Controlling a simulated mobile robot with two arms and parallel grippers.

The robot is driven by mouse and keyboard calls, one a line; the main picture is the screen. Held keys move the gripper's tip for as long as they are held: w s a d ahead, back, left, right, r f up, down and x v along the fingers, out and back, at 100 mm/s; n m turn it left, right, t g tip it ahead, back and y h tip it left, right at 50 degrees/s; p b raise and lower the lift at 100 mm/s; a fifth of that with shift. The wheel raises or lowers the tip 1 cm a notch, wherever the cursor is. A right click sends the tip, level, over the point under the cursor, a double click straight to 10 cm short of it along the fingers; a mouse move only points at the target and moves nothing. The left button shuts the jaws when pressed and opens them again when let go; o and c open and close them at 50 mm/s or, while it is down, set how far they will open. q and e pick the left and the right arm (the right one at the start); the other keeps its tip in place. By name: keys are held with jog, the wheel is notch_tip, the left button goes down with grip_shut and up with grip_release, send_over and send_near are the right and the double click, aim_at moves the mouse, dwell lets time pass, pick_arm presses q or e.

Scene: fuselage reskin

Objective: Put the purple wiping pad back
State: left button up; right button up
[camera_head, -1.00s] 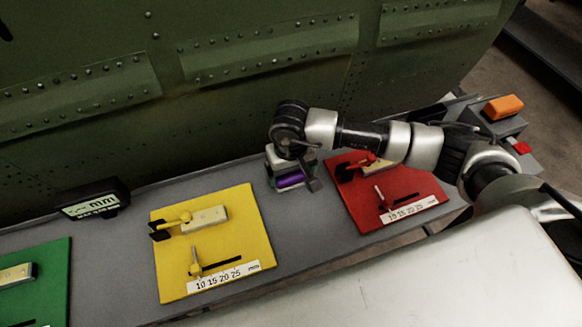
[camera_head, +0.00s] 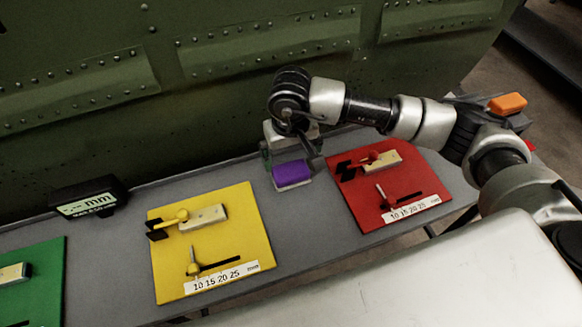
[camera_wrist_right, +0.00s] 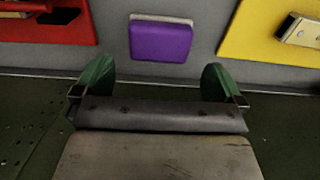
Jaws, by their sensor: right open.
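The purple wiping pad (camera_head: 291,174) rests on a light holder (camera_head: 294,186) on the grey bench, between the yellow and red boards. In the right wrist view the pad (camera_wrist_right: 160,41) lies ahead of the fingertips, with nothing between the fingers. My right gripper (camera_head: 290,152) is open and empty, just behind the pad on the fuselage side. Its two green fingers (camera_wrist_right: 158,85) are spread apart in the right wrist view. My left gripper is in neither view.
The yellow board (camera_head: 240,255) and red board (camera_head: 425,180) flank the pad. A digital display (camera_head: 90,197) stands at the left, beside a green board (camera_head: 45,285). The riveted green fuselage (camera_head: 230,110) rises close behind the bench. An orange block (camera_head: 507,104) sits at the far right.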

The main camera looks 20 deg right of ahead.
aim_at(291, 170)
notch_tip(291, 170, up, 6)
jog(key=b, duration=0.1)
dwell(0.6)
